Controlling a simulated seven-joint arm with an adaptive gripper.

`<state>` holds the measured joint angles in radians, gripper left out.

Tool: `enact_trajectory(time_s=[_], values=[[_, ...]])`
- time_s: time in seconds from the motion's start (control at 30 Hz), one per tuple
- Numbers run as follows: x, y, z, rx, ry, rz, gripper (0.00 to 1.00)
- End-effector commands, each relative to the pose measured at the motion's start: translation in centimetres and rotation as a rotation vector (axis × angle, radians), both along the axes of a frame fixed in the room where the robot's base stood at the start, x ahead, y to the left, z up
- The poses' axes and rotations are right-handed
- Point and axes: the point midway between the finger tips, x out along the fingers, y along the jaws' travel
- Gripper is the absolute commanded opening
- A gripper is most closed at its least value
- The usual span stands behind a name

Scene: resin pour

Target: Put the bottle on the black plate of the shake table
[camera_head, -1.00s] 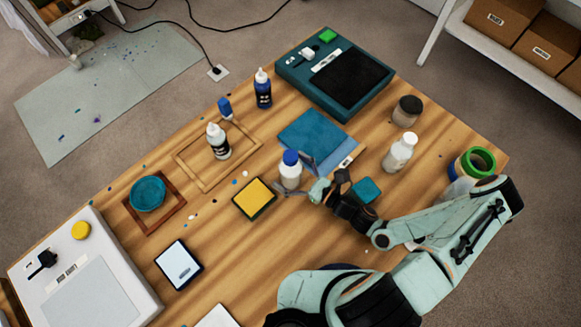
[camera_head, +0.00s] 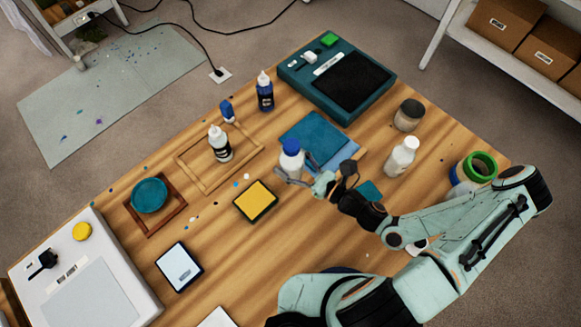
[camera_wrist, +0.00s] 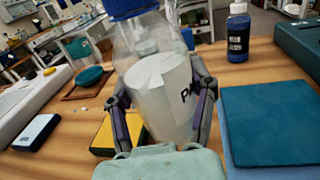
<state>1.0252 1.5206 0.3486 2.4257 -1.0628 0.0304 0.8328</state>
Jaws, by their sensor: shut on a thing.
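A clear and white bottle with a blue cap (camera_head: 291,157) is held by my gripper (camera_head: 295,174), near the middle of the table. In the wrist view the bottle (camera_wrist: 163,88) stands between the two fingers, which are shut on its sides; its cap is cut by the top edge. It looks roughly upright and seems a little above the tabletop. The teal shake table (camera_head: 309,85) is at the table's far end, with its black plate (camera_head: 354,80) bare.
A blue pad (camera_head: 310,138) lies between the bottle and the shake table. A blue bottle (camera_head: 265,93) stands left of the shake table; a brown-lidded jar (camera_head: 408,115) and a white bottle (camera_head: 402,157) stand to the right. A yellow sponge (camera_head: 256,201) lies left of my gripper.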

Motion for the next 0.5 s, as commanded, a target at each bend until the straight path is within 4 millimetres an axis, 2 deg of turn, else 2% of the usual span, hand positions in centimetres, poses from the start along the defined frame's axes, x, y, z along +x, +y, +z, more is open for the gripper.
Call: enact_trajectory(time_s=[0.03, 0.13, 0.27, 0.37, 0.47, 0.5], values=[[0.0, -0.1, 1.2, -0.002, -0.003, 0.000, 0.15], [0.1, -0.1, 2.9, -0.002, -0.002, -0.001, 0.15], [1.4, -0.2, 3.3, 0.000, -0.002, -0.027, 0.15], [4.3, -0.6, 2.3, 0.001, -0.003, -0.089, 0.15], [9.0, -1.7, 1.2, 0.003, -0.005, -0.207, 0.15], [11.2, -2.3, 1.1, 0.004, -0.005, -0.270, 0.15]])
